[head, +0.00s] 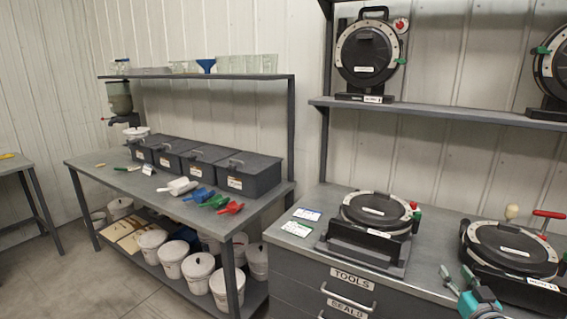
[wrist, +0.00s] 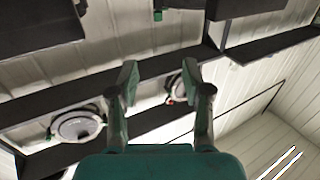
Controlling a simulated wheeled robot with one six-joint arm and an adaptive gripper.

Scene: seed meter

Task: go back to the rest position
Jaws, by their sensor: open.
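My gripper (head: 457,276) shows at the bottom right of the head view, in front of the right workbench. Its two fingers point up and stand apart with nothing between them. In the wrist view the gripper (wrist: 159,82) is open and empty, its teal pads well separated. Behind it in the head view, a round black seed meter (head: 378,211) sits on a stand on the bench. A second seed meter (head: 512,248) with a red handle lies to the right. My gripper appears apart from both.
The right workbench (head: 285,262) has labelled drawers and cards on top. A wall shelf (head: 450,115) above holds more round meters. The left bench (head: 85,165) carries grey lidded bins (head: 248,177) and coloured scoops, with white buckets below. Floor is clear at lower left.

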